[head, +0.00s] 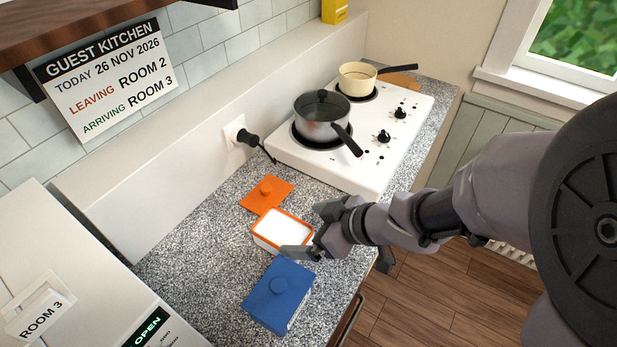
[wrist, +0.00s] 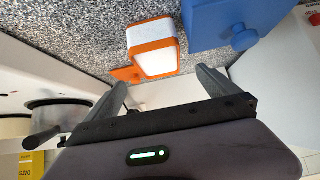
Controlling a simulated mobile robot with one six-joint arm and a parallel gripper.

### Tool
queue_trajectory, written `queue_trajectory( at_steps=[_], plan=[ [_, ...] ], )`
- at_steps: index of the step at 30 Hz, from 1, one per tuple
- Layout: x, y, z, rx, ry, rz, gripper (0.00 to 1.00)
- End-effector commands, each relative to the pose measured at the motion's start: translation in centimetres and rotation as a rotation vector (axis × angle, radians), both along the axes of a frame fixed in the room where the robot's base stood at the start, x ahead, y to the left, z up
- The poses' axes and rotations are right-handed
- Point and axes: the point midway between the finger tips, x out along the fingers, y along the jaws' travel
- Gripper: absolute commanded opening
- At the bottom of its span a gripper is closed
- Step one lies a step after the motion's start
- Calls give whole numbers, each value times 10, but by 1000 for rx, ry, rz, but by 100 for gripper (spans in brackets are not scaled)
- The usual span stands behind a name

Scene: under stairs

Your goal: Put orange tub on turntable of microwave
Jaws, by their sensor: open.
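The orange tub (head: 268,241) is white-walled with an orange rim and white inside, and it stands uncovered on the speckled counter. It also shows in the wrist view (wrist: 150,34), ahead of my fingers. My gripper (head: 309,232) is open and empty, its fingers at the right side of the tub; I cannot tell whether they touch it. In the wrist view the tub lies beyond the gap between the fingertips (wrist: 160,82). A white appliance (head: 85,265) with a lit OPEN panel, apparently the microwave, stands at lower left. Its inside and turntable are hidden.
An orange lid (head: 266,194) with a knob lies just behind the tub. A blue lidded tub (head: 279,294) stands close in front. A white hob (head: 375,135) with a lidded pot (head: 322,112) and a cream pan (head: 357,78) is further back. Counter left of the tub is clear.

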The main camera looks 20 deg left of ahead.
Motion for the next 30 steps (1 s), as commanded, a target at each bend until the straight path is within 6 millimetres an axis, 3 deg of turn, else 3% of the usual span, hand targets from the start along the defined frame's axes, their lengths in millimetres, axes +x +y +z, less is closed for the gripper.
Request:
queue_trajectory(
  at_steps=[1, 4, 12, 19, 25, 26, 30],
  plan=[
    [2, 11, -21, -1, 1, 5, 100],
    [8, 30, -37, 0, -1, 2, 100],
    [16, 52, -53, -1, -3, -2, 100],
    [25, 83, -87, -1, -3, -2, 100],
    [27, 87, -84, 0, -3, -5, 100],
    [27, 87, -84, 0, -3, -5, 98],
    [26, 87, -84, 0, -3, -4, 71]
  ],
)
